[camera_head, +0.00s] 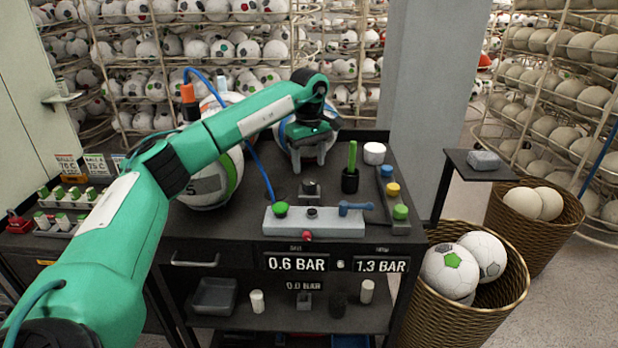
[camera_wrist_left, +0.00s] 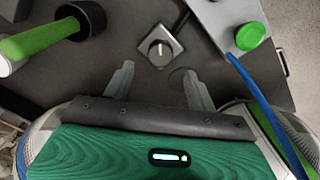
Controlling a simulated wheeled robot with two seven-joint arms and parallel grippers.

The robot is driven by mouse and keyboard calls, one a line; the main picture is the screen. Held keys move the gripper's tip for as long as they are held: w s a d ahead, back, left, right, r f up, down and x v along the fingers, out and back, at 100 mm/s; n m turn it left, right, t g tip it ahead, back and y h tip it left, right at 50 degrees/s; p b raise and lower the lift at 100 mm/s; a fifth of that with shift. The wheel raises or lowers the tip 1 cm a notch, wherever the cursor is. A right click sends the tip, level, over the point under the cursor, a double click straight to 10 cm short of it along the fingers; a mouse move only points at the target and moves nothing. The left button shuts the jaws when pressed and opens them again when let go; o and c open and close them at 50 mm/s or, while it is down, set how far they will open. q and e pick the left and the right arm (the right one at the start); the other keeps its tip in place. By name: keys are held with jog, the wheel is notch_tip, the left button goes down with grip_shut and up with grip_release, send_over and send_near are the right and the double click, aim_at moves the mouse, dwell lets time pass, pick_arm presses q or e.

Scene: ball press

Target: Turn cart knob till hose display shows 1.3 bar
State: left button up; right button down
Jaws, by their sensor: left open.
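The knob sits on a small square base on the cart top (camera_head: 352,236); I take it to be the dark knob (camera_head: 310,187), which shows closely in the left wrist view (camera_wrist_left: 159,48) with a pale pointer mark. My left gripper (camera_head: 309,162) is open and empty. In the left wrist view its fingertips (camera_wrist_left: 157,76) are spread apart, just short of the knob and not around it. The cart front has a display reading 0.6 BAR (camera_head: 297,263), one reading 1.3 BAR (camera_head: 381,265), and a dimmer 0.0 BAR (camera_head: 304,286). Their small labels are unreadable. My right gripper is not in view.
A grey block (camera_head: 330,222) with a green button (camera_head: 281,209) and blue lever stands in front of the knob. A black cup with a green stick (camera_head: 351,165) stands right of it. A blue hose (camera_head: 262,172) runs on the left. Balls stand behind and left.

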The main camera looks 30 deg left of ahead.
aim_at(309, 181)
pick_arm(q)
notch_tip(309, 181, up, 8)
jog(key=shift+b, duration=0.45)
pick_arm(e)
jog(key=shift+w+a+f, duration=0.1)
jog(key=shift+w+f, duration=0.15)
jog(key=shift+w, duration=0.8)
pick_arm(q)
jog(key=shift+f, duration=0.1)
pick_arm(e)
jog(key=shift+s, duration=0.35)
